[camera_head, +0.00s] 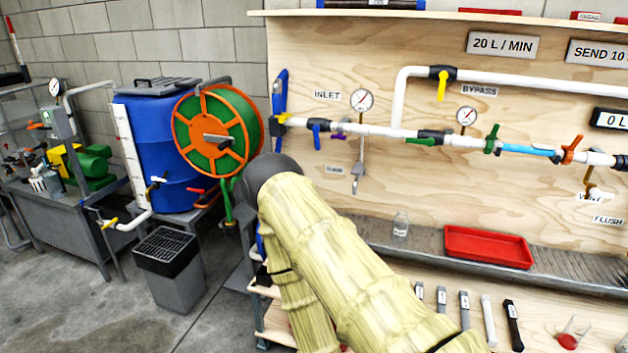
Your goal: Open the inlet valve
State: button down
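The INLET label (327,96) is on the plywood panel (430,190) at upper centre. Below it, a valve with a blue lever (317,134) sits near the left end of the white pipe (375,130). The blue lever points down, across the pipe. A small yellow handle (283,118) is at the pipe's left end, and a small purple handle (338,136) is just right of the blue lever. My arm, in a beige sleeve with a dark grey joint, rises from the bottom below these. I cannot make out my gripper.
A green and orange hose reel (217,132) and a blue drum (160,150) stand left of the panel. Gauges and more valves, such as a green one (492,139), line the pipe. A red tray (487,246) lies on the ledge below. The pipe's front looks clear.

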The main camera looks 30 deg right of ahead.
aim_at(315, 128)
jog(key=z, duration=0.7)
jog(key=i, duration=1.2)
jog(key=u, duration=0.2)
